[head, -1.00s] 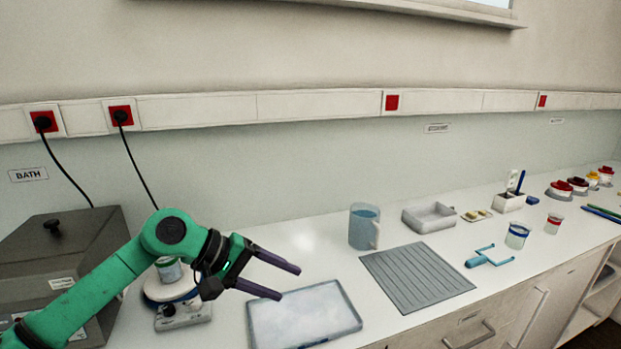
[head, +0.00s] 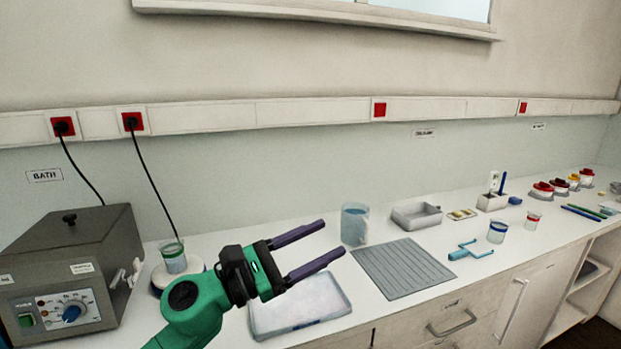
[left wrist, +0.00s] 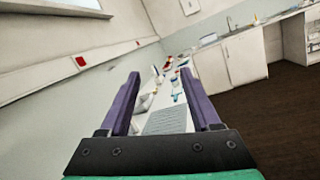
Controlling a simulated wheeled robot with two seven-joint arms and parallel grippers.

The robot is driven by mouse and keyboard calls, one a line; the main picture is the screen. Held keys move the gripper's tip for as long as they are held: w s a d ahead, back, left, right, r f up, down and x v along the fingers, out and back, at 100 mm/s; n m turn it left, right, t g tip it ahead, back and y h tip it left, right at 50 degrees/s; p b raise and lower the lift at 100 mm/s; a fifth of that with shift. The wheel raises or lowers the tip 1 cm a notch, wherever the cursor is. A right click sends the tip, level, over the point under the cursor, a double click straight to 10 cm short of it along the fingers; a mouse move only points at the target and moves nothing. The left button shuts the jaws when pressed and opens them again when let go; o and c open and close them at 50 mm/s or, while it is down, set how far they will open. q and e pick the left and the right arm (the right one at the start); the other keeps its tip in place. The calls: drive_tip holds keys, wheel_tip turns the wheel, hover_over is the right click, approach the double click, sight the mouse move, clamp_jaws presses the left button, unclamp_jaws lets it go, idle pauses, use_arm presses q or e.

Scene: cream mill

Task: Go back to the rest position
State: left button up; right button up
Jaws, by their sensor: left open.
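My left gripper (head: 333,240) is in the head view, coming in from the lower left. Its two purple fingers are spread and empty. It is raised in front of the counter and overlaps the back of the pale tray (head: 293,328) in the picture. In the left wrist view the open fingers (left wrist: 165,84) point along the counter with nothing between them. My right gripper is in neither view.
A grey bath unit (head: 75,262) stands at the left, with a beaker (head: 173,258) on a small round-topped device beside it. A jug (head: 354,226), a ribbed grey mat (head: 402,268), a blue holder (head: 470,250) and several small containers stand along the counter to the right.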

use_arm(q)
drive_tip(key=w+a+f+n+t+y, duration=0.4)
drive_tip(key=a+n+y, duration=0.3)
drive_tip(key=n, duration=0.7)
drive_tip(key=w+a+f+n+t+y, duration=0.1)
drive_tip(key=a+f+n+t+y, duration=0.4)
drive_tip(key=n, duration=1)
drive_tip(key=s+a+f+n+g+y, duration=0.4)
drive_tip(key=a+f+n+y, duration=0.2)
drive_tip(key=a+f+n, duration=0.35)
drive_tip(key=s+a+f+n+g, duration=0.3)
drive_tip(key=s+f+n+g, duration=0.8)
drive_tip(key=s+f, duration=0.7)
drive_tip(key=s+f+g, duration=0.1)
drive_tip(key=s+f, duration=0.2)
drive_tip(key=f, duration=0.9)
drive_tip(key=s+f, duration=0.3)
drive_tip(key=f, duration=0.9)
drive_tip(key=s+a+f+g, duration=0.1)
drive_tip(key=s+a+f, duration=0.1)
drive_tip(key=s+f, duration=1.1)
drive_tip(key=shift+s+a, duration=0.4)
drive_tip(key=shift+s, duration=0.85)
